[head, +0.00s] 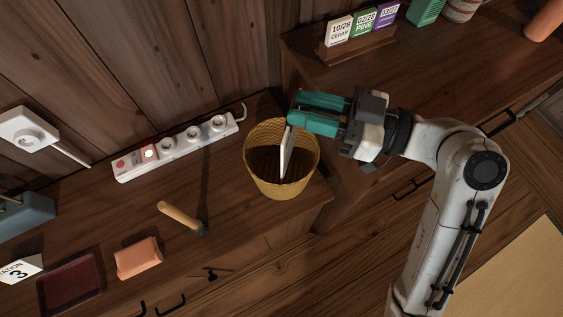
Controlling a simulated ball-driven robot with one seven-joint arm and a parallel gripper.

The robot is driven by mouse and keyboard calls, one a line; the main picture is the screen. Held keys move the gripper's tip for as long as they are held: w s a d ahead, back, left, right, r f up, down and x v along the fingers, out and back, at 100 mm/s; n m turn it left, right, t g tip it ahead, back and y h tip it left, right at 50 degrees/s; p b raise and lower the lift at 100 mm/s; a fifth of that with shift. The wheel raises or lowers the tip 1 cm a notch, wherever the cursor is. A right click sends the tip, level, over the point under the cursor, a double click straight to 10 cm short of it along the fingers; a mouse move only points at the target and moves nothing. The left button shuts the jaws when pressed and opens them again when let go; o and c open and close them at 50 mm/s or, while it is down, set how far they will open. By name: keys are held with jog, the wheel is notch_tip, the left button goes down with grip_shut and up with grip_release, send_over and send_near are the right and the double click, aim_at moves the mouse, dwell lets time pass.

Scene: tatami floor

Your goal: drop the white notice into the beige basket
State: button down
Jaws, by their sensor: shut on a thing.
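The white notice (288,155) is a thin white sheet or card seen nearly edge-on in the head view. My gripper (292,121), with teal fingers, is shut on its upper end. The notice hangs from the fingers over the beige basket (260,184), and its lower part overlaps the basket's opening in the picture. I cannot tell exactly how deep it reaches inside. The basket is a woven, open-topped, round one, upright at the right end of the lower wooden cabinet. The part of the basket's rim behind the fingers is hidden.
A white power strip (180,147) lies left of the basket. A wooden-handled tool (181,216), an orange block (138,258) and a dark red tray (70,284) lie further left. A higher cabinet top with a rack of cards (357,46) stands behind right.

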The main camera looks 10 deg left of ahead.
notch_tip(320, 180, down, 5)
jog(key=shift+r+b, duration=0.1)
jog(key=shift+b, duration=1.15)
jog(key=c, duration=0.8)
grip_release()
jog(key=s+d+r+p, duration=0.1)
jog(key=s+r+p, duration=0.3)
jog(key=p, duration=0.1)
jog(key=s+d+r+p, duration=0.1)
jog(key=s+r+p, duration=0.3)
jog(key=s, duration=0.1)
jog(key=s+d+r+p, duration=0.1)
jog(key=s+r+p, duration=0.3)
jog(key=r+p, duration=0.1)
jog(key=shift+s+d+p, duration=0.2)
jog(key=shift+s+p, duration=0.15)
